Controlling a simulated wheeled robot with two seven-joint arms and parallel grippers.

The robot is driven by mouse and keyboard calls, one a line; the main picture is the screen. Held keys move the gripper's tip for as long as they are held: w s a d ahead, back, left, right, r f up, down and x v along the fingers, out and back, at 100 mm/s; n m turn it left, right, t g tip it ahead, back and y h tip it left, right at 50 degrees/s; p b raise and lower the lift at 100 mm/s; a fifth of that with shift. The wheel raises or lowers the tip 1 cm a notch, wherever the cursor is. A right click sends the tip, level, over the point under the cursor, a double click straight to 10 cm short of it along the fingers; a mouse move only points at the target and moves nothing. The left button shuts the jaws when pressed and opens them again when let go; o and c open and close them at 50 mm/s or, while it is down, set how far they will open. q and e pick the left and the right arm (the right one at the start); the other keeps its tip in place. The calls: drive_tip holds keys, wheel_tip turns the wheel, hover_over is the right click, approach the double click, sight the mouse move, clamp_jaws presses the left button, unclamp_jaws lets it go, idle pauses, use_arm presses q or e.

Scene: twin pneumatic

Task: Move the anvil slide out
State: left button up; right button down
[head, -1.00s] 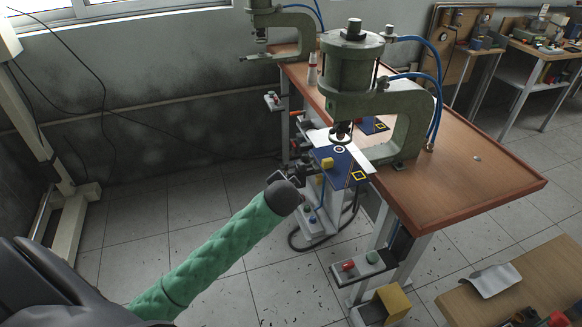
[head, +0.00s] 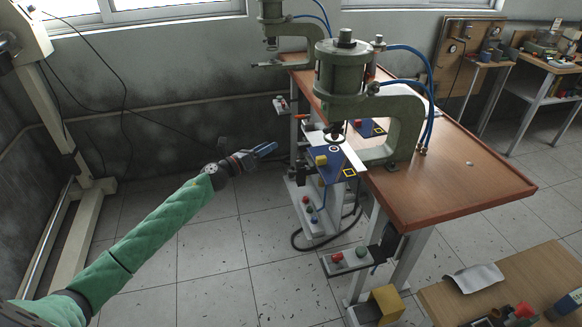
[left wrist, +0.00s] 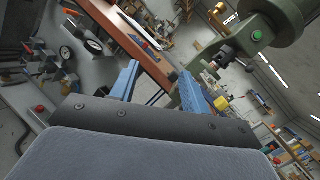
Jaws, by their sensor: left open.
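The anvil slide appears to be the blue plate (head: 329,173) under the nearer green press (head: 344,75), at the left edge of the table. It carries a yellow block (head: 321,160), a white ring and a yellow square outline. A white sheet or strip lies beside it, below the press ram. My left gripper (head: 268,152) is in free space left of the plate, apart from it, with its blue fingers pointing right. The left wrist view shows those fingers (left wrist: 162,82) spread, with nothing between them. My right gripper is not in view.
The brown table (head: 460,180) bears both presses, with blue air hoses behind the nearer one. A control box (head: 347,260) with red and green buttons hangs below the front corner. A wooden bench (head: 450,300) stands at lower right. The floor left of the table is mostly clear.

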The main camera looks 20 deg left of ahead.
sight(297, 164)
use_arm(q)
drive_tip(key=s+d+f+m+g+h, duration=0.35)
drive_tip(key=s+d+m+g, duration=0.2)
drive_tip(key=m, duration=0.35)
drive_tip(key=shift+m+g+h, duration=0.35)
drive_tip(key=shift+m+h, duration=0.1)
drive_tip(key=shift+m, duration=0.35)
drive_tip(key=shift+w+r+p+x, duration=0.15)
drive_tip(key=shift+p+x, duration=0.8)
drive_tip(key=shift+x, duration=0.95)
drive_tip(key=shift+w+r+p+x, duration=0.15)
drive_tip(key=shift+p+x, duration=0.75)
drive_tip(key=shift+x, duration=0.95)
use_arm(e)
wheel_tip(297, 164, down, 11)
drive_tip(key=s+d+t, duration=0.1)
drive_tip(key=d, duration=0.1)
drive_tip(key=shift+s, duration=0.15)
use_arm(q)
drive_tip(key=shift+s+a, duration=0.1)
clamp_jaws()
drive_tip(key=shift+a, duration=0.1)
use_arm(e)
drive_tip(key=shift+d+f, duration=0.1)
